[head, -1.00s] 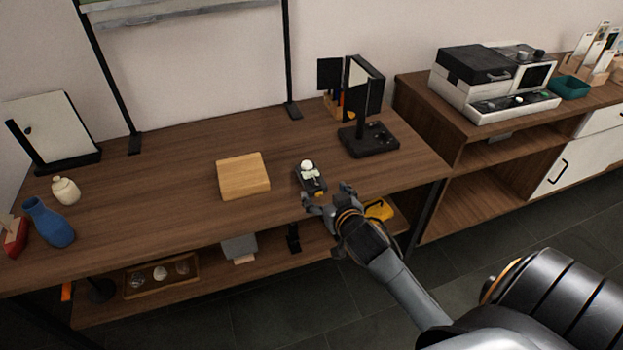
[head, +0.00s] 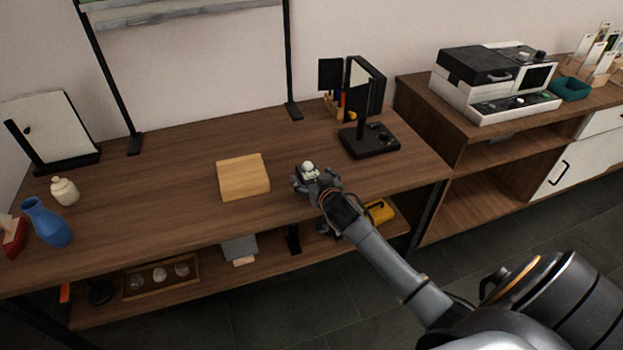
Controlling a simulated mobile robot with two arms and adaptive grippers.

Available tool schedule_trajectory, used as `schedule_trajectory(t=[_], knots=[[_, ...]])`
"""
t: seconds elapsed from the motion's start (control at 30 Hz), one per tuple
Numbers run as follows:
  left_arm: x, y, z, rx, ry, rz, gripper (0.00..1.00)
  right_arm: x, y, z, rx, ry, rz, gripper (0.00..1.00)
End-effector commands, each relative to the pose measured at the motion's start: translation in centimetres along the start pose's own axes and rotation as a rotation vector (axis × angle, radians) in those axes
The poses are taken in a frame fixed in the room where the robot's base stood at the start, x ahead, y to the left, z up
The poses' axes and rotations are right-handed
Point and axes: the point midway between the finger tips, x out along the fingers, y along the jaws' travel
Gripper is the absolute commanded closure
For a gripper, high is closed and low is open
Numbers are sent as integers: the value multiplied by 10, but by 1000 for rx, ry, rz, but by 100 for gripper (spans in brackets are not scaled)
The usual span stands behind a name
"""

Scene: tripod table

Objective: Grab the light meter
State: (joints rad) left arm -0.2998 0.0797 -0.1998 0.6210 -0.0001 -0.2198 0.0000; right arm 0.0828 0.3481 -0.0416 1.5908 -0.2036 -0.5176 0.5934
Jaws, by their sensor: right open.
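The light meter (head: 309,170) is a small dark device with a white dome on top. It lies on the wooden table (head: 180,150), near the front edge right of the middle. My right gripper (head: 315,178) is open at the light meter, with its fingers spread to either side of it. The gripper hides the lower part of the meter, and I cannot tell whether the fingers touch it. My left gripper is not in view.
A wooden block (head: 243,176) lies left of the meter. A black stand with panels (head: 369,140) stands behind it to the right. The table between jar and block is clear.

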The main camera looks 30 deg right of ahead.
Motion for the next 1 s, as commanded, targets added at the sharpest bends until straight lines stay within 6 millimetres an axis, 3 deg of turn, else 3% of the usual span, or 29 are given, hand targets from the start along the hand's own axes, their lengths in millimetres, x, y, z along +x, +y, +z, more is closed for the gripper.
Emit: schedule_trajectory(t=[0.13,0.43,0.77,1.0], knots=[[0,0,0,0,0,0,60,0,0,0,0,0,0,19],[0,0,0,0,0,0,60,0,0,0,0,0,0,80],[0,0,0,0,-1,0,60,-1,0,-4,0,2,0,80],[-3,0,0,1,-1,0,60,-10,0,-30,0,7,0,80]])
